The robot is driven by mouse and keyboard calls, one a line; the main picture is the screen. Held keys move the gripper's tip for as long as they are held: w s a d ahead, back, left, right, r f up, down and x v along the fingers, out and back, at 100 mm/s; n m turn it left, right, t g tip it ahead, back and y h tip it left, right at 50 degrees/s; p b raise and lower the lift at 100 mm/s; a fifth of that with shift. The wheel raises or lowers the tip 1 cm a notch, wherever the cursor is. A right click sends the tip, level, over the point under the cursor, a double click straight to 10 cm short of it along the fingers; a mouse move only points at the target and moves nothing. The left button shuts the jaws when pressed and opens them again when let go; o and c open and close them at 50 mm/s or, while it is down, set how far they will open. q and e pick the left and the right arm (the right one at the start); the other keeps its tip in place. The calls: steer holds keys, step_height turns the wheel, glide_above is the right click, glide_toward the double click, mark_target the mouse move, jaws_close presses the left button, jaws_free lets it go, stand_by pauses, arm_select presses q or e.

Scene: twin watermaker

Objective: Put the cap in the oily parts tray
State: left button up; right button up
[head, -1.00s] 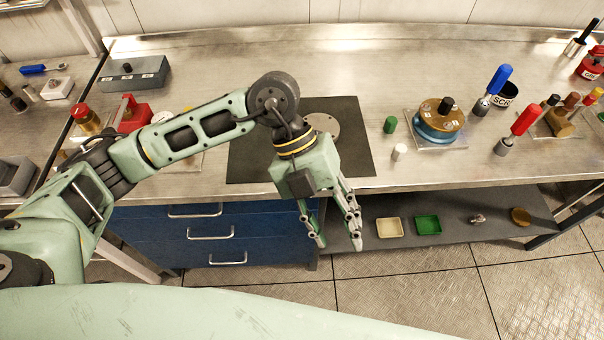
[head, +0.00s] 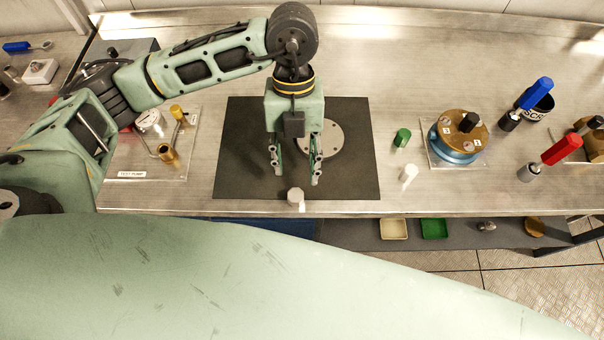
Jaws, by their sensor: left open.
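My left gripper (head: 295,177) is open and empty, pointing down over the dark mat on the bench, its two fingers apart. A small white capped piece (head: 297,197) stands at the mat's front edge, just in front of the fingertips. Another small white piece (head: 408,174) and a green cap-like cylinder (head: 402,138) stand right of the mat. I cannot tell for certain which one is the cap. A beige tray (head: 393,229) and a green tray (head: 433,229) lie on the lower shelf; no label shows which is for oily parts. My right gripper is not in view.
A round metal disc (head: 320,138) lies on the mat (head: 240,185). A blue and brass pump (head: 455,140) stands to the right, with blue (head: 535,95) and red-handled (head: 560,150) tools beyond. A test pump board (head: 150,165) is at left. The bench edge overhangs the shelf.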

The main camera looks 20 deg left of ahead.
mark_target(293, 190)
arm_select(q)
steer(key=s+f+p, duration=0.1)
steer(key=f, duration=0.1)
steer(key=s+f+p, duration=0.1)
steer(key=s+f, duration=0.1)
steer(key=shift+s+p, duration=0.1)
steer(key=shift+p, duration=0.3)
steer(key=shift+w+x, duration=0.1)
steer(key=shift+x, duration=0.5)
steer(key=shift+w+x, duration=0.15)
steer(key=shift+x, duration=0.5)
steer(key=shift+d+f, duration=0.1)
steer(key=shift+f, duration=0.2)
steer(key=c, duration=0.3)
jaws_close()
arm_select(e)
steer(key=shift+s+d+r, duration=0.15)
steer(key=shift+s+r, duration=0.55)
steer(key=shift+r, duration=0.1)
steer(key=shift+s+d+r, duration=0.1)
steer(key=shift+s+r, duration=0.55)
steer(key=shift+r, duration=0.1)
